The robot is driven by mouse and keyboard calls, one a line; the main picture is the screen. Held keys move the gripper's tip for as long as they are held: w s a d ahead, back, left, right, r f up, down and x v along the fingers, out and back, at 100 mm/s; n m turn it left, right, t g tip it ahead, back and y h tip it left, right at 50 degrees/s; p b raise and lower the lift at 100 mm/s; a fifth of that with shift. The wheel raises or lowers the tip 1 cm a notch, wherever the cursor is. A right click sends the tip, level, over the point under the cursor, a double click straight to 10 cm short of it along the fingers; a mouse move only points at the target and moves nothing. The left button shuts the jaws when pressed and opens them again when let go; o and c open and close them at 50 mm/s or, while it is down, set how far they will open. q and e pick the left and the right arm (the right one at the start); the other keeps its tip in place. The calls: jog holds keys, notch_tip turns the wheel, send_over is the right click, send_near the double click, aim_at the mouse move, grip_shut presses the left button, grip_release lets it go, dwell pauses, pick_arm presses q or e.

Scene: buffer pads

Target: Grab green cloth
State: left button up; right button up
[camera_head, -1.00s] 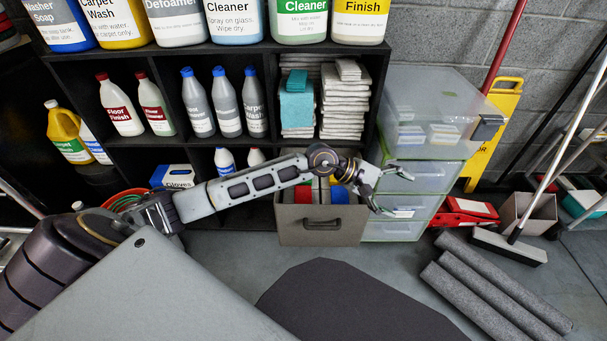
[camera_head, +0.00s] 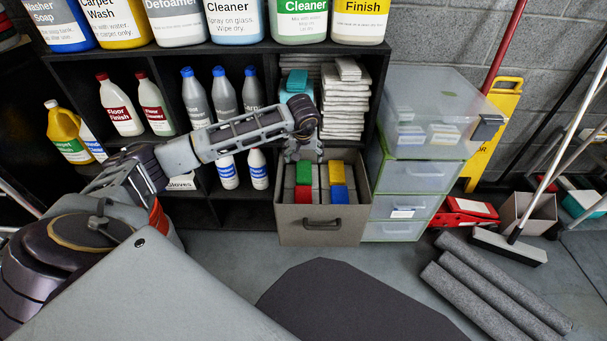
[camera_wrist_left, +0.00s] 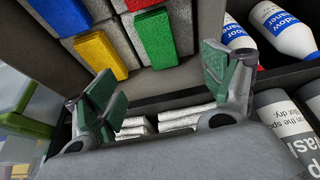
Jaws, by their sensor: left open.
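A green block-like cloth or pad (camera_head: 304,173) is in the grey bin (camera_head: 318,232), at the back left of the coloured pieces. The left wrist view shows it as a green rectangle (camera_wrist_left: 156,38) just beyond the fingers. My left gripper (camera_head: 304,154) hangs at the bin's back edge, close to the green piece, fingers apart and empty. In the wrist view the open left gripper (camera_wrist_left: 162,88) has dark green finger pads, one each side. Teal folded cloths (camera_head: 296,78) sit on the shelf, partly hidden by my wrist. My right gripper is out of view.
Red (camera_head: 304,194), yellow (camera_head: 337,174) and blue (camera_head: 340,194) pieces share the bin. White folded cloths (camera_head: 343,110) are stacked on the black shelf above. Clear drawers (camera_head: 410,176) stand right of the bin. Bottles fill the shelves to the left.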

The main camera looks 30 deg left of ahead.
pick_arm(q)
jog(key=shift+a, duration=0.2)
jog(key=b, duration=0.3)
send_over(303, 176)
jog(key=shift+f, duration=3.95)
